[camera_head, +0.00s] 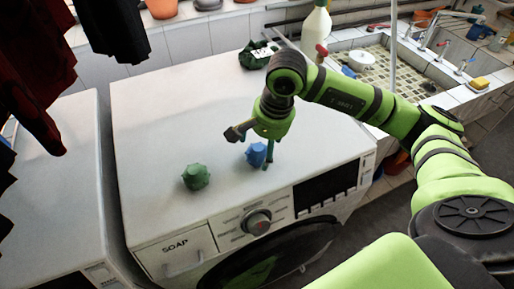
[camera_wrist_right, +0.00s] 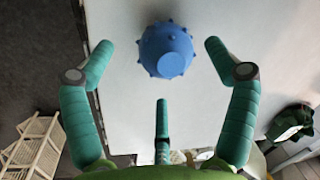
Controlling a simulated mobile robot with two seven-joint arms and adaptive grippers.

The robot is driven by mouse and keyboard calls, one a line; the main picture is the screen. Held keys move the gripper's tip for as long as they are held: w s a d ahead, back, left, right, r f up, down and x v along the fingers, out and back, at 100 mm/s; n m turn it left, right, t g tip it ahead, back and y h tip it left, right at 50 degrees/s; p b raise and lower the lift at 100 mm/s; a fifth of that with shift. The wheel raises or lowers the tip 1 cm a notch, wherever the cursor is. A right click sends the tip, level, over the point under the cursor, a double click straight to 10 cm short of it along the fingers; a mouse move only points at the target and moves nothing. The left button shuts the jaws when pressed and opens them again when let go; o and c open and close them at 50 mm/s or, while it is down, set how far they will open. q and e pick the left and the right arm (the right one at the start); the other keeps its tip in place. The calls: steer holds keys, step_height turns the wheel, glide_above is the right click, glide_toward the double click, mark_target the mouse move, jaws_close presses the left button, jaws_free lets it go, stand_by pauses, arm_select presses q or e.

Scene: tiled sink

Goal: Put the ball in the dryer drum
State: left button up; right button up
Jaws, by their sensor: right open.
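A blue knobbly ball (camera_head: 256,155) lies on top of the white front-loading machine (camera_head: 160,120). A green knobbly ball (camera_head: 195,177) lies to its left, near the front edge. My right gripper (camera_head: 262,147) is open just above and beside the blue ball. In the right wrist view the blue ball (camera_wrist_right: 167,50) sits between and beyond the spread teal fingers (camera_wrist_right: 158,65), with no visible grip on it. The machine's round dark door (camera_head: 270,262) is partly visible at the front and looks shut; the drum inside is hidden. My left gripper is not in view.
A second white machine (camera_head: 50,190) stands at the left. A dark green item (camera_head: 258,54) and a white bottle (camera_head: 316,30) are at the back, near the tiled sink (camera_head: 385,65). Dark clothes (camera_head: 30,75) hang at the left. The machine top's left part is clear.

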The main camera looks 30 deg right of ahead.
mark_target(260, 148)
steer(key=f+p, duration=0.1)
steer(key=f, duration=0.1)
steer(key=w+f+p, duration=0.1)
steer(key=f, duration=0.1)
steer(key=shift+w+a, duration=0.1)
steer(key=shift+a, duration=0.1)
steer(key=shift+w+f, duration=0.1)
steer(key=shift+f, duration=0.35)
steer(key=c, duration=1.3)
steer(key=shift+o, duration=0.2)
steer(key=shift+r, duration=0.1)
